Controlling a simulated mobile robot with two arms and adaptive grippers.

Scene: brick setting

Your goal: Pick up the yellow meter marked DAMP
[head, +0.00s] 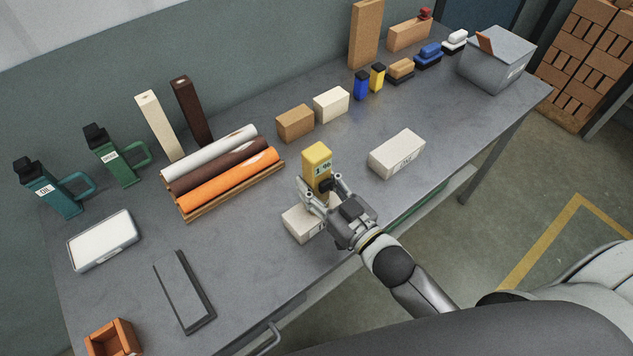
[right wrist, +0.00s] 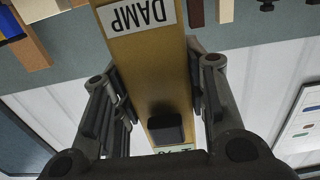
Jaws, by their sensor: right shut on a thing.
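The yellow meter (head: 317,163) shows in the head view near the middle of the grey table, upright, with a small display on its front. In the right wrist view the yellow meter (right wrist: 150,70) carries a white label reading DAMP, upside down in the picture. My right gripper (head: 321,192) is shut on the meter, with a finger on each side of it; the fingers also show in the right wrist view (right wrist: 155,95). The meter's lower end is hidden by the gripper, so I cannot tell whether it touches anything below. My left gripper is not in view.
A pale box (head: 304,222) lies just below the gripper, and another labelled pale box (head: 397,154) lies to the right. Rolls on a wooden rack (head: 230,192) lie to the left. Small blocks (head: 296,123) stand behind.

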